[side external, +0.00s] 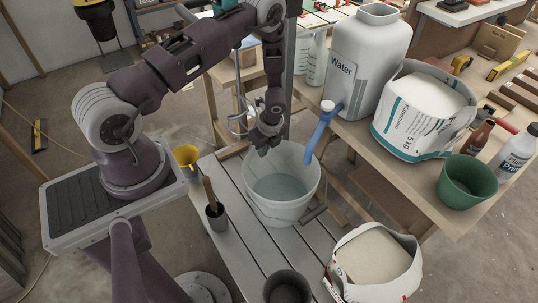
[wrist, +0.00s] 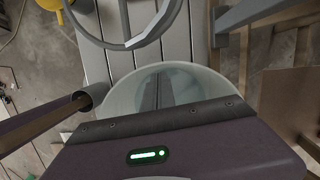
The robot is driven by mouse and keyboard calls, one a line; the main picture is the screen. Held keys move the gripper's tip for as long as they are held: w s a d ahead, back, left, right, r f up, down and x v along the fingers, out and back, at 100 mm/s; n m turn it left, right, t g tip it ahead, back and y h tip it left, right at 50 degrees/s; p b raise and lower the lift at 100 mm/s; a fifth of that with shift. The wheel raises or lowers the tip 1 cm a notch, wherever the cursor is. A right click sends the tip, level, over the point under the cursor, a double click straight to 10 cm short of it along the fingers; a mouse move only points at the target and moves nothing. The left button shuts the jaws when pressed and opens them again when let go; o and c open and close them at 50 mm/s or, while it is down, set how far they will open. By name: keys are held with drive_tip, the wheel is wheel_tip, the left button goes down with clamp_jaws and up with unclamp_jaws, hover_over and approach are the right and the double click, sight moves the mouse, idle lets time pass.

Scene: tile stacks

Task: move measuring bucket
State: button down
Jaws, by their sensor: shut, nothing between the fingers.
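A large white bucket (side external: 298,212) stands on the grey slatted bench, with some clear liquid or a pale bottom inside. A green bucket (side external: 465,186) stands on the wooden table at the right, and a small dark grey bucket (side external: 287,288) stands at the bench's front. No marking shows which one is the measuring bucket. My gripper (side external: 262,150) is shut and empty, pointing down over the white bucket's back rim.
A grey cup with a stick (side external: 216,217) and a yellow funnel (side external: 187,157) stand left of the white bucket. The water container (side external: 372,50) with a blue spout (side external: 320,135) is close at the right. Open bags (side external: 420,112) (side external: 345,285) stand on the table and at the front.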

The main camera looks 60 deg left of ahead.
drive_tip(key=shift+a, duration=0.1)
drive_tip(key=s+a+r+v, duration=0.1)
drive_tip(key=a+v, duration=0.1)
drive_tip(key=v, duration=2)
drive_tip(key=w+d+f+h, duration=0.1)
drive_tip(key=d+f+h, duration=0.15)
drive_tip(key=d, duration=2.75)
drive_tip(key=a+f, duration=0.2)
drive_tip(key=f, duration=1)
drive_tip(key=a+f, duration=0.3)
drive_tip(key=f, duration=1)
drive_tip(key=shift+a+f, duration=0.15)
drive_tip(key=shift+a, duration=0.1)
drive_tip(key=shift+w, duration=0.1)
